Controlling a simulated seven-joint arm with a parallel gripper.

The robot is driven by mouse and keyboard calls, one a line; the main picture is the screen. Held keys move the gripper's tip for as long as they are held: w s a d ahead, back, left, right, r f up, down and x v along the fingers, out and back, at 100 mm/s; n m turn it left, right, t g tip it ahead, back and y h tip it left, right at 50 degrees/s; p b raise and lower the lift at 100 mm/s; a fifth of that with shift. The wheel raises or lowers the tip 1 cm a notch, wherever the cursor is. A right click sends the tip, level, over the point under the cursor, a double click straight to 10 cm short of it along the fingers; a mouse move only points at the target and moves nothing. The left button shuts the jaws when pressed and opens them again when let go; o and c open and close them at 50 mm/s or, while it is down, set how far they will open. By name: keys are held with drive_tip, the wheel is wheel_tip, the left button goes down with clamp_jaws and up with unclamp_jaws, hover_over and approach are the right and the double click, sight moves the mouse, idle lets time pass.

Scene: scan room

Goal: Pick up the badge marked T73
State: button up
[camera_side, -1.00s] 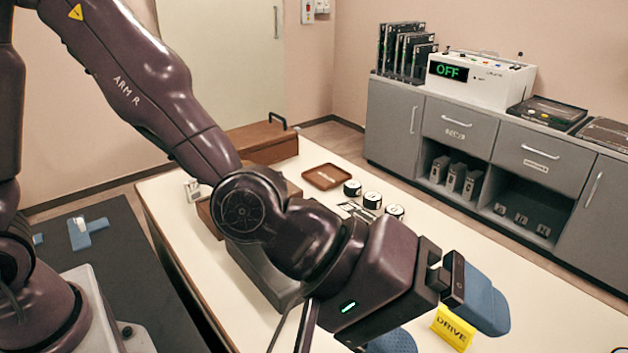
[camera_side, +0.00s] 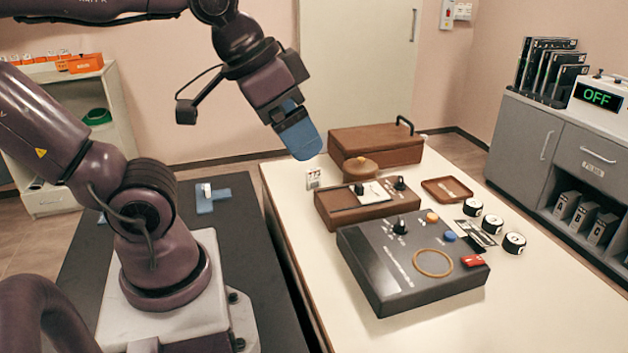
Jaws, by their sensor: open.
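A small white badge (camera_side: 313,178) with dark marking that looks like T73 stands upright near the left edge of the cream table (camera_side: 545,300), beside a brown wooden box. My gripper (camera_side: 306,150) hangs above and slightly left of it in the picture, with blue finger pads pointing down and right. The gripper is apart from the badge and nothing shows in it. The gap between its fingers is hidden from this side.
Right of the badge are a wooden box with knobs (camera_side: 350,212), a round lidded brown pot (camera_side: 360,168) and a larger brown case (camera_side: 375,145). The table's front right is clear.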

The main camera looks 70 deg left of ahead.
drive_tip(key=shift+f, duration=0.5)
drive_tip(key=shift+c, duration=0.2)
drive_tip(key=c, duration=0.6)
drive_tip(key=shift+o, duration=0.2)
